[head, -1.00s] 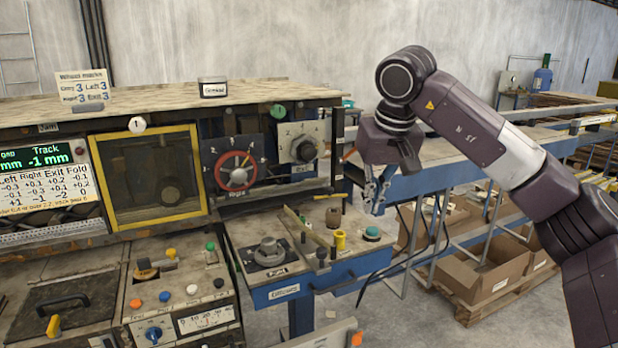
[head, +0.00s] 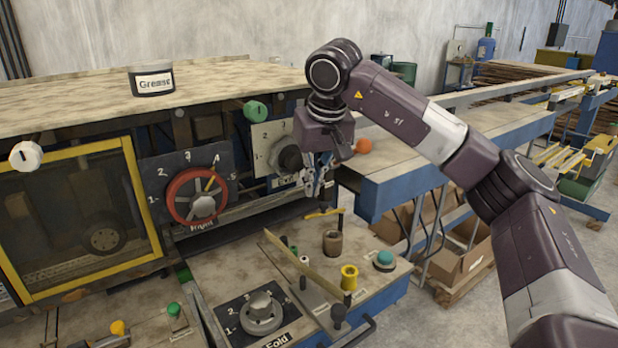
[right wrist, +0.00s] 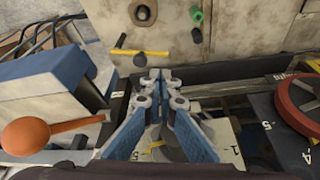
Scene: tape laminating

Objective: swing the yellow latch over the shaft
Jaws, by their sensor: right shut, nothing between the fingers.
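A small yellow latch (head: 322,213) lies near the back edge of the worn bench, below my right gripper; a short dark upright post (head: 340,217), perhaps the shaft, stands at its right end. In the right wrist view the yellow latch (right wrist: 145,52) shows as a bar just beyond the fingertips, with dark round pieces close by; I cannot tell which is the shaft. My right gripper (head: 322,190) points down, shut and empty, above and apart from the latch. It also shows in the right wrist view (right wrist: 160,76). My left gripper is out of view.
A red handwheel (head: 196,195) and a grey dial (head: 290,159) stand left of the gripper. An orange ball knob (head: 363,146) is close on its right.

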